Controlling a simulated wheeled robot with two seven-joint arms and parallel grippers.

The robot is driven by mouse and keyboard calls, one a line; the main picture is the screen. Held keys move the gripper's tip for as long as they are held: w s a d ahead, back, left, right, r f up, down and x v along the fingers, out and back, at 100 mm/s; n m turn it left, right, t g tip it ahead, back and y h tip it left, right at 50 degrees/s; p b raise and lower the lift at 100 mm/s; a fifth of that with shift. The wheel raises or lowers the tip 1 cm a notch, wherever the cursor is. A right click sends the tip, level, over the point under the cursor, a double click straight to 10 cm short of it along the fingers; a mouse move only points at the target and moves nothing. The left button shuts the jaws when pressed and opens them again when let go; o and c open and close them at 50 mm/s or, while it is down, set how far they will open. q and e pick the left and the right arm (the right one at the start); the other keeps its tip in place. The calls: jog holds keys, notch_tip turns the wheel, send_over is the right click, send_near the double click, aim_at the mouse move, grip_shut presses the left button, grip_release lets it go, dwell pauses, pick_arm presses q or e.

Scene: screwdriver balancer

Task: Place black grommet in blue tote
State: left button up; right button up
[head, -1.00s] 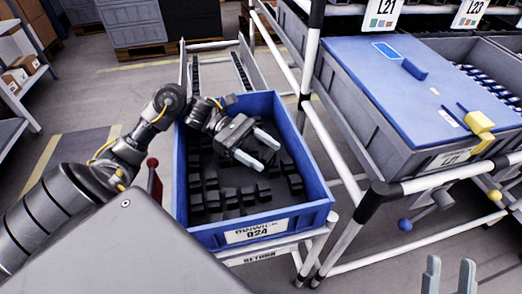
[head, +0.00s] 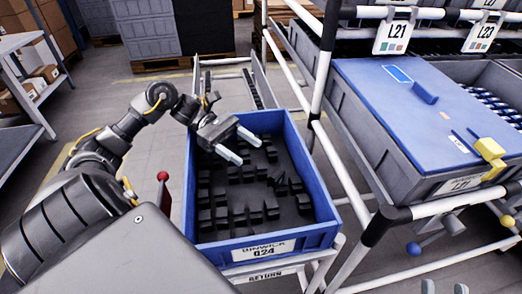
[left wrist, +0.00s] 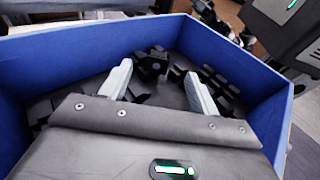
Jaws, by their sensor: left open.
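The blue tote (head: 325,208), labelled Q24, stands on a white rack and holds several black block-like pieces (head: 238,212). I cannot tell which of them is the black grommet. One piece (head: 283,186) near the middle right looks tilted. My left gripper (head: 246,150) is open and empty above the far left part of the tote. In the left wrist view its fingers (left wrist: 157,72) are apart, with black pieces (left wrist: 152,66) beyond the tips and the blue wall (left wrist: 60,58) around. My right gripper (head: 444,288) shows only its two separated fingertips at the bottom edge.
A grey bin with a blue lid (head: 400,105) and yellow latch (head: 490,148) stands on the rack at right. White rack posts (head: 325,70) rise between it and the tote. A red knob (head: 163,176) is left of the tote. Open floor (head: 110,75) lies behind left.

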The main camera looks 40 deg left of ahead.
pick_arm(q)
jog(key=shift+v, duration=1.7)
jog(key=shift+r, duration=0.1)
